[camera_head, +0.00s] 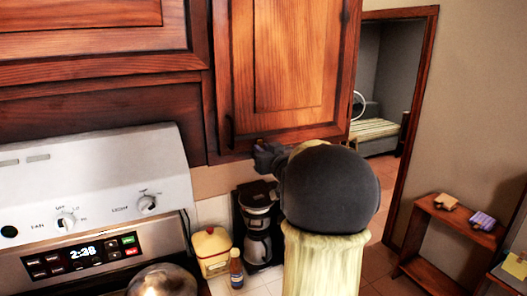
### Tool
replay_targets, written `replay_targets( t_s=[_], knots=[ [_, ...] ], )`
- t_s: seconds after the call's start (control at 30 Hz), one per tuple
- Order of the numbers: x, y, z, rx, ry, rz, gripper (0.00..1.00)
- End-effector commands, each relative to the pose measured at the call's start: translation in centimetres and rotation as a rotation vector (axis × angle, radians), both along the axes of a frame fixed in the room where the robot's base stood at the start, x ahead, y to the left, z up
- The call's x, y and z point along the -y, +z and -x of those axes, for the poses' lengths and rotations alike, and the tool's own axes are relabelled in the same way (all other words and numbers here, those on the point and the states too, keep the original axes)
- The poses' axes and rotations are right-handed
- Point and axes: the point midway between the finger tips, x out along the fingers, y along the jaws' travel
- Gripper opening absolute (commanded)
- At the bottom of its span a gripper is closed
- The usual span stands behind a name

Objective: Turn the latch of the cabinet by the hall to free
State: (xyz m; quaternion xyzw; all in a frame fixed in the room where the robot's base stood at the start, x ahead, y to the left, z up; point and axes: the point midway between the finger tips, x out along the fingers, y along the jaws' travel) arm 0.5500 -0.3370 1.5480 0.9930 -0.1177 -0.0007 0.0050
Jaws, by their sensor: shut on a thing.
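The wooden cabinet (295,55) by the hall hangs at the upper middle, next to the doorway. Its door looks shut, with a dark vertical handle (228,132) near its lower left corner. My gripper (264,156) is at the door's lower edge, just right of the handle. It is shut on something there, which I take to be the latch. The latch itself is hidden by the gripper, so its angle cannot be told. My arm's large dark round joint covers the area to the right of the gripper.
A stove (90,190) with knobs and a clock stands at the left. A low wooden shelf (440,236) is at the right, past the doorway.

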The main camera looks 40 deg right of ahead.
Motion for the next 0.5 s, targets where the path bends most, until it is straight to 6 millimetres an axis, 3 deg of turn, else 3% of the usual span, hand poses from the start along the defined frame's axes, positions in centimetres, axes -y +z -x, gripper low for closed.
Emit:
replay_targets(
  t_s=[0.5],
  knots=[
    [-0.86,-0.53,-0.21,-0.056,0.001,0.246,0.00]
  ],
)
